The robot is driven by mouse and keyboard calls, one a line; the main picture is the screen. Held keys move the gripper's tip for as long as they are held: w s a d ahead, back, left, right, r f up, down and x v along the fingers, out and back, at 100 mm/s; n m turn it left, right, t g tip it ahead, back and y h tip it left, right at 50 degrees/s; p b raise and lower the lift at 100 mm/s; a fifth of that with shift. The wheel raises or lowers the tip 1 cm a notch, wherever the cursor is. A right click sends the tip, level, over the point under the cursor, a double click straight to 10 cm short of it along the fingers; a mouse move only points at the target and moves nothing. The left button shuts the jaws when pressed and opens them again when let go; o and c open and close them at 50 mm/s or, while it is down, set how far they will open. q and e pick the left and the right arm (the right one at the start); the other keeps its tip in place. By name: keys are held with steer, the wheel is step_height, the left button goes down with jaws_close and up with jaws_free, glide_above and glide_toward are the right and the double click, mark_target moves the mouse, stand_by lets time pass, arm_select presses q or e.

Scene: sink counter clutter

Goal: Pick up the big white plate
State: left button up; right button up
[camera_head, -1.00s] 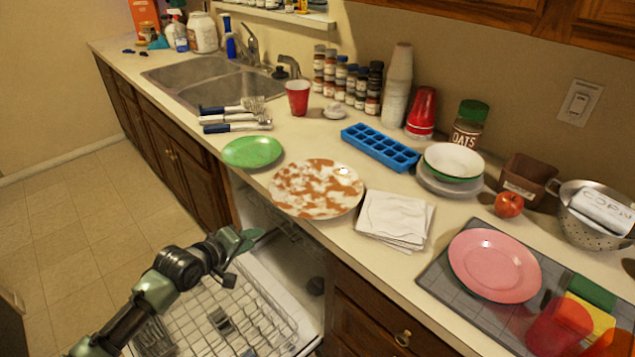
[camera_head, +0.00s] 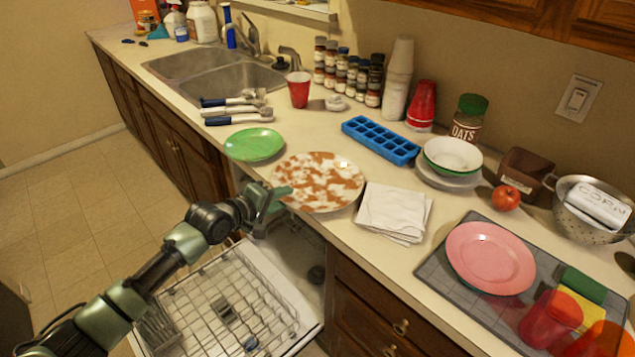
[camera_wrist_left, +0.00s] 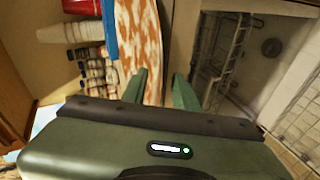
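The big white plate (camera_head: 335,172), heavily smeared with brown, lies on the counter near its front edge. It also shows in the left wrist view (camera_wrist_left: 150,45), seen nearly along its surface. My left gripper (camera_head: 275,199) is at the plate's left front rim, over the counter edge. In the left wrist view its two fingers (camera_wrist_left: 163,90) are apart, with the plate's rim running toward the space between them. I cannot tell whether a finger touches the plate. My right gripper is not in view.
A green plate (camera_head: 254,145) lies left of the big plate, and folded white cloths (camera_head: 394,212) lie to its right. A blue ice tray (camera_head: 380,140) is behind. Below the counter edge, an open dishwasher rack (camera_head: 225,305) sticks out.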

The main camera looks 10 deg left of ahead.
arm_select(q)
steer(key=shift+s, duration=0.1)
jaws_close()
stand_by(1.1)
steer(key=shift+r, duration=0.2)
